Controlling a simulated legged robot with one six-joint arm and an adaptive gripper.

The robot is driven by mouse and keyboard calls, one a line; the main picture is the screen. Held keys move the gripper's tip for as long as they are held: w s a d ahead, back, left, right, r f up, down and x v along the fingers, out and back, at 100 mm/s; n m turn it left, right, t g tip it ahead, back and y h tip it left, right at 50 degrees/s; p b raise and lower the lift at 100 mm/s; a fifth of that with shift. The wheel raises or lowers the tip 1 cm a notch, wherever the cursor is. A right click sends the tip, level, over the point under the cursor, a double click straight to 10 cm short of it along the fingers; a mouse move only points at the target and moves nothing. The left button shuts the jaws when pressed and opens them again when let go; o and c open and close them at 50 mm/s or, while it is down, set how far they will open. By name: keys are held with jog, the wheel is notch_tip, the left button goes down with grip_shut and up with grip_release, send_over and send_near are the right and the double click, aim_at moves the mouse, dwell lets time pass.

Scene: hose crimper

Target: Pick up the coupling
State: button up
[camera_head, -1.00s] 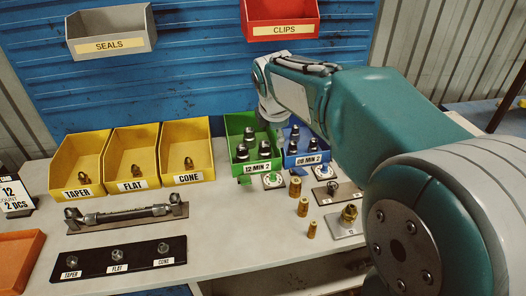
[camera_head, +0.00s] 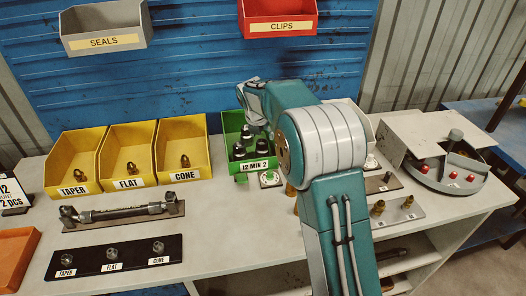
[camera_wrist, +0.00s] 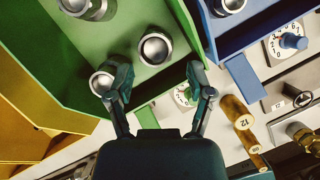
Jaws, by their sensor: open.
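Several dark couplings with silver rims stand in the green bin (camera_head: 234,120), labelled 12 MIN 2. One coupling (camera_head: 239,151) shows near the bin's front. In the wrist view one coupling (camera_wrist: 156,48) lies just ahead of the space between my fingers, and another coupling (camera_wrist: 101,82) is partly covered by the left finger. A third coupling (camera_wrist: 90,6) is at the top edge. My gripper (camera_wrist: 152,84) is open over the green bin, with nothing visibly held. I cannot tell whether the left finger touches the coupling. In the head view my arm hides part of the bin.
The blue bin (camera_wrist: 213,35) stands right of the green one. Brass sleeves (camera_wrist: 238,112) and a dial (camera_wrist: 290,42) stand near the bins. Yellow bins (camera_head: 182,150) are at left. The clips bin (camera_head: 280,26) hangs above.

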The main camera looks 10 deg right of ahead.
aim_at(261, 142)
jog(key=x, duration=0.3)
jog(key=a+x, duration=0.1)
jog(key=x, duration=0.1)
jog(key=shift+f, duration=0.1)
jog(key=shift+w+d+f, duration=0.1)
jog(key=shift+d, duration=0.05)
grip_shut()
